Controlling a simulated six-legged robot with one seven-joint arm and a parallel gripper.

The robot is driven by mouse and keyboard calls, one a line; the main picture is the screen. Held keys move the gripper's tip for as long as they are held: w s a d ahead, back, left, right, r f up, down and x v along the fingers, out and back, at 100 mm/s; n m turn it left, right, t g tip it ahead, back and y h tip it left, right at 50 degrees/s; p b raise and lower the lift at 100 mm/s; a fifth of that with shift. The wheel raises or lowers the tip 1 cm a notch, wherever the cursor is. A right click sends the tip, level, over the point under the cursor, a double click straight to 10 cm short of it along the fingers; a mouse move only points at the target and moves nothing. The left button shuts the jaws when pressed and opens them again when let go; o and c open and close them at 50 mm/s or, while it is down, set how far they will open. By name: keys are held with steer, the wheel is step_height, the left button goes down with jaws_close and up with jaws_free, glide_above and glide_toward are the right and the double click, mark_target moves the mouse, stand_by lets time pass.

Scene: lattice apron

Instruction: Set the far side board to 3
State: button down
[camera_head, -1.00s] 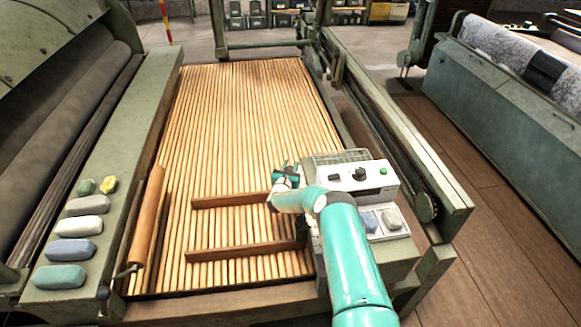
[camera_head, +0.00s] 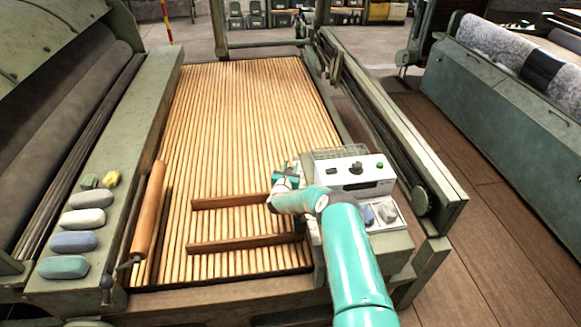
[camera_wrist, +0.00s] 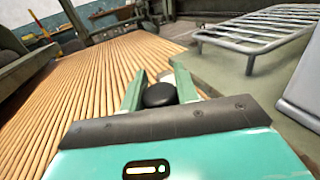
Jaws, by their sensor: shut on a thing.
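The far side board (camera_head: 230,201) is a brown bar lying across the slatted lattice (camera_head: 245,110), and its right end is near my gripper. The near side board (camera_head: 246,243) lies parallel to it, closer to me. My gripper (camera_head: 286,174) is at the lattice's right edge, beside the control box. In the wrist view, my gripper (camera_wrist: 160,88) is shut on a rounded black knob (camera_wrist: 159,95) between its green fingers. What the knob joins to is hidden, and I cannot read any scale or number.
A white control box (camera_head: 358,178) with dark knobs and a green button stands right of my gripper. A wire rack (camera_wrist: 255,30) is close by in the wrist view. A wooden roller (camera_head: 148,215) and several coloured blocks (camera_head: 75,242) are at left.

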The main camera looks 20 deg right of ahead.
steer(key=shift+s+f, duration=0.1)
steer(key=shift+s, duration=0.1)
steer(key=c, duration=1.1)
jaws_free()
steer(key=shift+o, duration=0.2)
steer(key=v, duration=1.3)
steer(key=shift+s+a, duration=0.2)
steer(key=shift+a, duration=0.05)
